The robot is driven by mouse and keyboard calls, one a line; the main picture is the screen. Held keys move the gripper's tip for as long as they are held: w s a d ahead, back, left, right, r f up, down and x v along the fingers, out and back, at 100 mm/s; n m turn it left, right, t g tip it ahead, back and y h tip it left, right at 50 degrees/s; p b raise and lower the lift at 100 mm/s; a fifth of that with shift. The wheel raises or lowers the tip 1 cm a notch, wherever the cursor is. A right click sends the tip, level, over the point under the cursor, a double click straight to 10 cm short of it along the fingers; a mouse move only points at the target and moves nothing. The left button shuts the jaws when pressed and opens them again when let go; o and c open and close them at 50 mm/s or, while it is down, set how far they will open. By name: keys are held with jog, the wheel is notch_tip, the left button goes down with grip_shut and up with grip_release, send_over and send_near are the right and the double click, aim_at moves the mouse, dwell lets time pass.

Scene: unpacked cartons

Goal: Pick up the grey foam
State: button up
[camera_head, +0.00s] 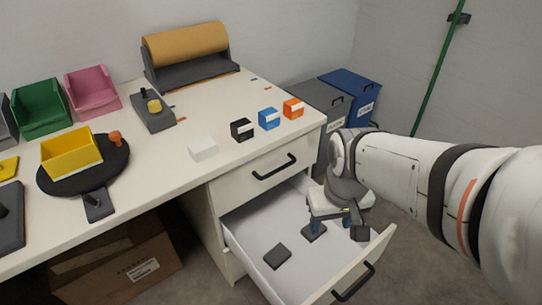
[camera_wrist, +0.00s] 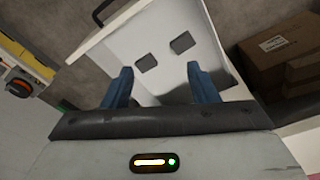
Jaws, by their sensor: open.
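Two flat dark grey foam pieces lie apart on the white floor of the open drawer (camera_head: 245,236). One foam piece (camera_head: 277,256) is in clear view; another (camera_head: 314,231) is partly under my gripper in the head view. Both also show in the wrist view, one left (camera_wrist: 146,61) and one right (camera_wrist: 182,42), beyond the fingertips. My gripper (camera_head: 332,226) is over the drawer, with blue fingers apart and nothing between them. It also shows in the wrist view (camera_wrist: 161,82). A small dark shape beside the fingers in the head view is unclear.
The drawer front (camera_head: 349,270) with its black handle and the closed drawer above (camera_head: 262,170) bound the space. A cardboard carton (camera_head: 118,265) stands under the desk. The desktop (camera_head: 215,115) holds a white block (camera_head: 203,149), coloured clips and bins. Lidded containers (camera_head: 350,92) stand behind.

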jog(key=o, duration=0.6)
jog(key=w+a+f+n+b, duration=0.1)
jog(key=w+f+n+b, duration=0.1)
jog(key=w+f+n, duration=0.1)
jog(key=w+a+f+n+b, duration=0.2)
jog(key=f+n, duration=0.3)
jog(key=f, duration=0.3)
jog(key=w+a+f+n+b, duration=0.1)
jog(key=w+f+n+b, duration=0.2)
jog(key=w+f+n, duration=0.2)
jog(key=shift+a+f+g, duration=0.25)
jog(key=shift+f+g, duration=0.05)
jog(key=shift+g, duration=0.1)
jog(key=shift+c, duration=0.2)
jog(key=n+b, duration=0.5)
jog(key=n, duration=0.6)
send_over(277, 254)
jog(key=shift+g, duration=0.3)
jog(key=f, duration=1.5)
jog(key=shift+s+d, duration=0.2)
jog(key=f+b, duration=0.1)
jog(key=f, duration=0.3)
jog(key=shift+w+a+n+b, duration=0.2)
jog(key=shift+n+b, duration=0.1)
jog(key=shift+b, duration=0.1)
jog(key=shift+f+b, duration=1.5)
jog(key=shift+f, duration=1)
